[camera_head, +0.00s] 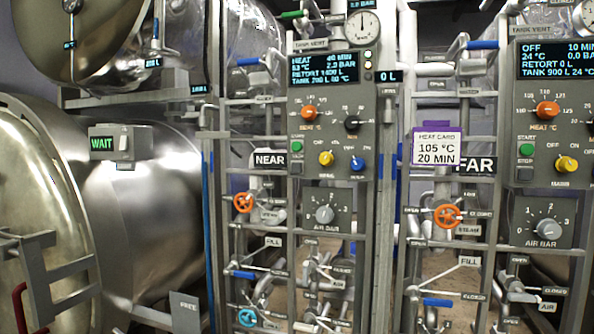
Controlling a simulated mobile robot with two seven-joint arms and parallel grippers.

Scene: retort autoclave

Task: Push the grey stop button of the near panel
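The near panel (333,120) is a grey upright box left of centre, beside the NEAR sign (270,160). Its display (325,68) reads HEAT, 40 MIN, with smaller lines below. A green start button (296,146) is at its lower left. The small grey stop button (295,168) is just below the green one, close to the panel's left edge, and is hard to make out against the grey panel. Neither of my grippers shows in the head view.
Orange, black, yellow and blue knobs (358,163) share the near panel. Pipes and valves, including an orange handwheel (243,202), crowd below. A similar far panel (555,110) stands right, past a heat card (436,147). A steel retort (155,215) fills the left.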

